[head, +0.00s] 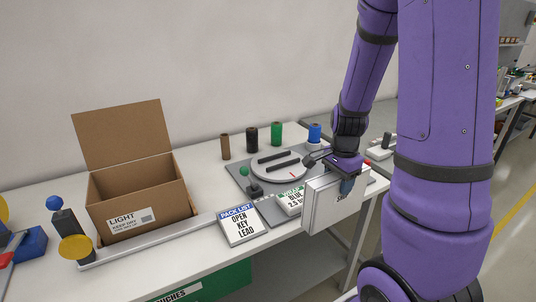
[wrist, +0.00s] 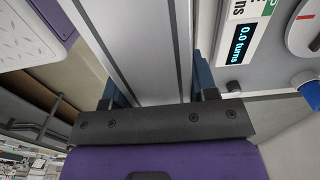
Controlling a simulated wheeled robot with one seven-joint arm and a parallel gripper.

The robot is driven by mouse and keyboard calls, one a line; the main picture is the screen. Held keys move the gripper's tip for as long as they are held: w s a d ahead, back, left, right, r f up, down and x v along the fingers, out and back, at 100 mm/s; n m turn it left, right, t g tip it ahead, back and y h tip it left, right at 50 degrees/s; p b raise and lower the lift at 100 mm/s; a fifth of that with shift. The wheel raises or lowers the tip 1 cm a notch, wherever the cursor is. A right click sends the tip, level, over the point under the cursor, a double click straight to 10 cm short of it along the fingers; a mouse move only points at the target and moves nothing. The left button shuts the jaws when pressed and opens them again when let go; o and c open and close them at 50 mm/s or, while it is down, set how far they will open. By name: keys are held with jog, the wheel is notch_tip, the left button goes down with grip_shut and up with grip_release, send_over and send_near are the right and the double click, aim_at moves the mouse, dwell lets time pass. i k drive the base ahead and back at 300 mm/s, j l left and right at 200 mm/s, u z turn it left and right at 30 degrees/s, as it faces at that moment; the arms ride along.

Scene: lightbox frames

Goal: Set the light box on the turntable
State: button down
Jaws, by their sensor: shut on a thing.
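The light box (head: 322,208) is a flat white and grey case with a label. My gripper (head: 346,184) is shut on its upper edge and holds it upright at the table's front right edge. In the wrist view the light box (wrist: 150,40) runs between the two blue fingers of my gripper (wrist: 160,88). The turntable (head: 265,177) is a pale round disc with two dark bars and a red mark, on a grey base. It lies behind and left of the light box, apart from it. My gripper and arm hide part of the base's right side.
An open cardboard box (head: 125,225) stands at the left. A pack list card (head: 240,226) lies near the front edge, beside a green-headed display unit (head: 290,200). Brown, black, green and blue spools (head: 276,134) stand behind the turntable. A small green-topped knob (head: 245,172) stands at its left.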

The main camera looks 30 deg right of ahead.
aim_at(279, 162)
jog(key=i, duration=0.85)
